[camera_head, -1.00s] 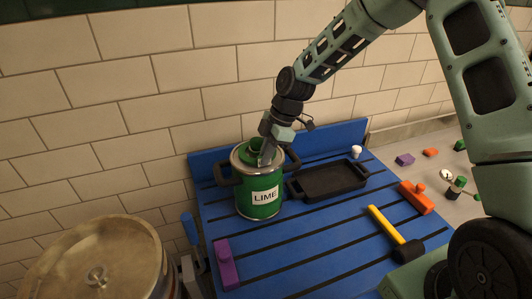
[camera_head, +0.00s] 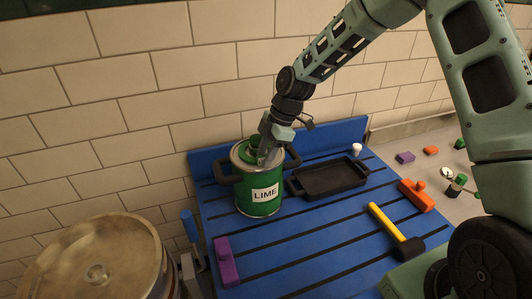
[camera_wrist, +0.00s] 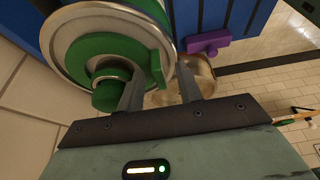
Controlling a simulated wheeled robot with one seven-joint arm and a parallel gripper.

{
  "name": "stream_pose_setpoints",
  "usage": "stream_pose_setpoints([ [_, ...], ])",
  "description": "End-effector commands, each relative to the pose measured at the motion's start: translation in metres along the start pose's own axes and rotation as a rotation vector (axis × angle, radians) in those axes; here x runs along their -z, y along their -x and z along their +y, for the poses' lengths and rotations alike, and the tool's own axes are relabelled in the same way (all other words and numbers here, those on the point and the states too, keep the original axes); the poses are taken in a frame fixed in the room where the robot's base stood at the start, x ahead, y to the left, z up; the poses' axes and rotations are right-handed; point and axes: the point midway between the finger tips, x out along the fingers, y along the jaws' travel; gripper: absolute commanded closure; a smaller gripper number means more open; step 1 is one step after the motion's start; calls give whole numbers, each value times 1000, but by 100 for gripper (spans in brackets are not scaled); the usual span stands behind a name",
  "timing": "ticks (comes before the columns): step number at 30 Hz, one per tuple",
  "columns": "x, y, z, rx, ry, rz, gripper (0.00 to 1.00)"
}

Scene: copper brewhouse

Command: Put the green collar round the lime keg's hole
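The lime keg (camera_head: 259,205) stands upright on the blue slatted bench, its white label facing out. In the wrist view its steel-rimmed top (camera_wrist: 60,32) fills the upper left. The green collar (camera_wrist: 88,48) lies on that top around the dark hole, with a round green stub and a flat upright tab on it; I cannot tell how exactly it is centred. My gripper (camera_wrist: 160,92) is open just over the keg, its fingers apart with the tab between or just beyond them. It also shows in the head view (camera_head: 266,157), where it hides part of the collar.
A black tray (camera_head: 328,179) sits right of the keg. A yellow-handled mallet (camera_head: 390,224), an orange block (camera_head: 417,195) and a purple block (camera_head: 226,262) lie on the blue bench (camera_head: 300,240). A brass vessel (camera_head: 100,255) stands front left. The bench's middle is clear.

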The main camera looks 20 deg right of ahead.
Motion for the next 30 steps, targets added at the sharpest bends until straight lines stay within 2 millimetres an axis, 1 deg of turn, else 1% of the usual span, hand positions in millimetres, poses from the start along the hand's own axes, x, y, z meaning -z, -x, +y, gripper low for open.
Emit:
stream_pose_setpoints([
  [5, 0, 2, 0, -1, 0, 0, 64],
  [8, 0, 10, 1, -4, 0, 0, 64],
  [10, -1, 20, 1, -5, 0, 0, 64],
  [14, -2, 47, 2, -8, -1, -1, 64],
  [24, -1, 127, 1, -6, 0, -2, 64],
  [27, -1, 145, 1, -5, -1, -1, 64],
  [30, -1, 159, 1, -3, -1, 0, 64],
])
